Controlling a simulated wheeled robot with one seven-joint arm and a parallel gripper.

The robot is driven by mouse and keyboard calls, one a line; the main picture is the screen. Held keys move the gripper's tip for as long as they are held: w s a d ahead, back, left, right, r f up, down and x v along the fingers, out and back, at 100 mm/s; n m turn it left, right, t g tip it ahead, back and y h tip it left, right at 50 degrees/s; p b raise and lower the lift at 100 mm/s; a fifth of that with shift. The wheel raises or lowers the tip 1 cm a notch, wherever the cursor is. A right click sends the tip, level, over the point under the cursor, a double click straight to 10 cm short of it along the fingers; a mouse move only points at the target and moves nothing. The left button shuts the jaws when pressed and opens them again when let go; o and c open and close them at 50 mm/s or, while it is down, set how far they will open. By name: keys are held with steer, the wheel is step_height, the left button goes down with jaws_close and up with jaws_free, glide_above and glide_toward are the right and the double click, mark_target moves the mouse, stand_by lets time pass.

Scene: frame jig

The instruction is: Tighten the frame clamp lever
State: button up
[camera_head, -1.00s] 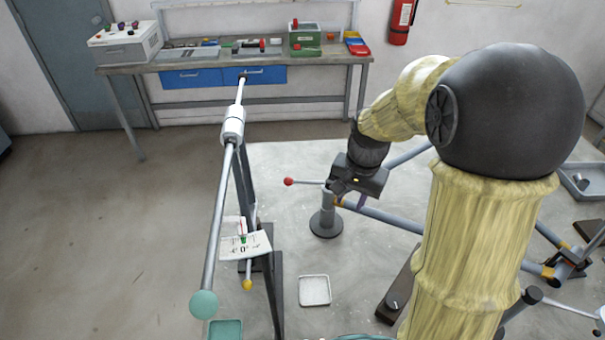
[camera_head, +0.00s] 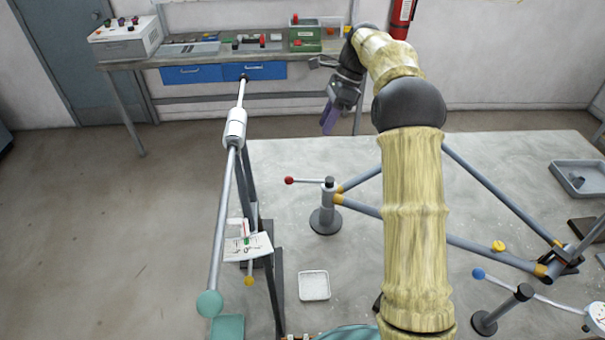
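The clamp lever is a thin rod with a red ball end (camera_head: 289,181). It sticks out to the left from the top of a grey clamp post (camera_head: 328,205) on a round foot. Grey frame tubes (camera_head: 378,215) with orange end bands meet at this post. My gripper (camera_head: 325,90) is raised well above and behind the post, apart from the lever. A dark part and a purple part show at its end, but I cannot tell whether its fingers are open or shut. I see nothing clearly held. My arm hides part of the frame.
A long rod with a green ball end (camera_head: 209,304) stands left of the pale table (camera_head: 290,255). A small white tray (camera_head: 314,286) lies in front of the post. A blue-ball lever (camera_head: 478,273) and a gauge (camera_head: 597,317) are at right. A workbench (camera_head: 215,60) stands behind.

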steer(key=p+x, duration=0.1)
steer(key=x, duration=1.6)
steer(key=shift+s+a+f+p, duration=0.1)
steer(key=shift+a+f+p, duration=0.05)
steer(key=shift+p, duration=0.15)
jaws_close()
